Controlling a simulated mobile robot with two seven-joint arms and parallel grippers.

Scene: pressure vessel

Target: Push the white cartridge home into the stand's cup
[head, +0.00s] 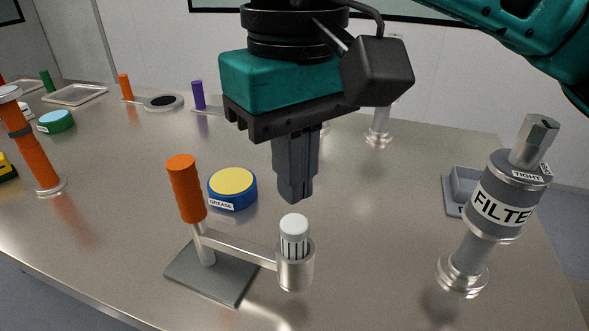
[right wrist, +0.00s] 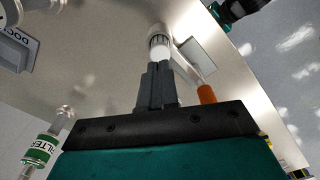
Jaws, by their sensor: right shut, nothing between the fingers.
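The white cartridge (head: 294,234) stands upright in the metal cup (head: 295,270) of the stand, its white cap and striped upper part showing above the rim. The stand has a grey base plate (head: 213,272), a side arm and an orange handle (head: 186,188). My right gripper (head: 295,198) is shut and empty, pointing down just above and behind the cartridge. In the right wrist view the shut fingers (right wrist: 157,68) point toward the cartridge's white cap (right wrist: 160,53); whether they touch cannot be told. My left gripper is not in view.
A blue grease tin (head: 232,190) with a yellow lid sits behind the stand. A grey filter housing (head: 497,210) stands at the right, with a grey tray (head: 460,185) behind it. An orange post (head: 36,155) stands at the left. Table between stand and filter is clear.

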